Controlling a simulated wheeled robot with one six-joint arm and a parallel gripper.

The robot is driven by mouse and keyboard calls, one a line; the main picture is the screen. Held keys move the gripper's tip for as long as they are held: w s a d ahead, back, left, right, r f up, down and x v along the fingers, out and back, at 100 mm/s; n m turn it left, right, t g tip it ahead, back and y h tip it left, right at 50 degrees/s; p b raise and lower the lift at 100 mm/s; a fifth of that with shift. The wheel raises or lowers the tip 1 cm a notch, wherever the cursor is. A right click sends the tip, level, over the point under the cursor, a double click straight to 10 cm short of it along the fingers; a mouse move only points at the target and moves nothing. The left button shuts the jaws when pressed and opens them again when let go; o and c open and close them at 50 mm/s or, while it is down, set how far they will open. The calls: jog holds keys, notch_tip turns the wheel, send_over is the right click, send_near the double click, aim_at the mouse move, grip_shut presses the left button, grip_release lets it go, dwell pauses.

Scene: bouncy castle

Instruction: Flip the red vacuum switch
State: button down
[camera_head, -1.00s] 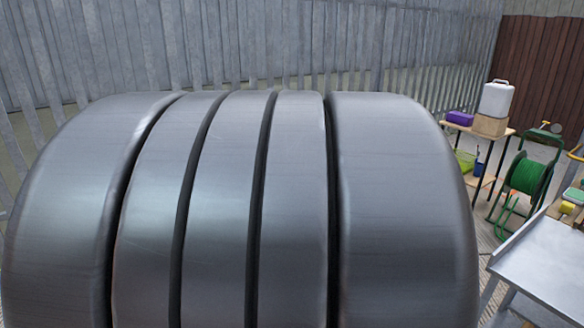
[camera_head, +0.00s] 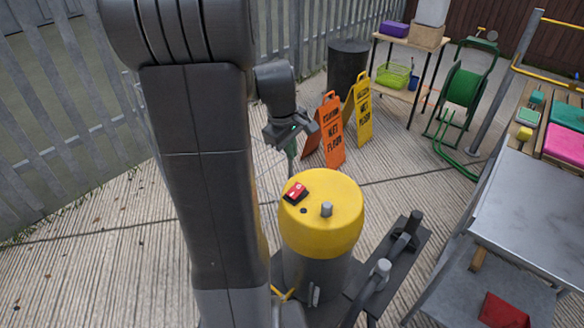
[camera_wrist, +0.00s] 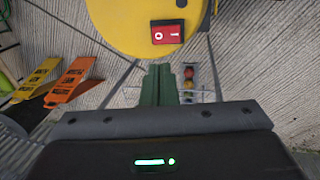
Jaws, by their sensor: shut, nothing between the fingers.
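The red vacuum switch (camera_head: 296,191) is a small red rocker on top of the yellow vacuum lid (camera_head: 330,225). In the wrist view the switch (camera_wrist: 167,33) shows white O and bar marks, near the edge of the yellow lid (camera_wrist: 120,25). I cannot tell which side is pressed. My gripper (camera_head: 291,150) is beyond the lid's far edge, apart from the switch. In the wrist view its green fingers (camera_wrist: 158,70) are together with nothing between them, tips pointing toward the lid just below the switch.
Orange (camera_head: 329,130) and yellow (camera_head: 357,110) wet-floor signs stand behind the vacuum. A green hose reel (camera_head: 463,86) and a metal table (camera_head: 530,205) are to the right. A grey fence (camera_head: 60,110) runs along the left. A grey knob (camera_head: 326,209) sits on the lid.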

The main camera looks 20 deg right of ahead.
aim_at(299, 188)
jog(key=shift+r, duration=0.1)
jog(key=b+x, duration=0.1)
jog(key=x, duration=1.3)
jog(key=shift+d, duration=0.1)
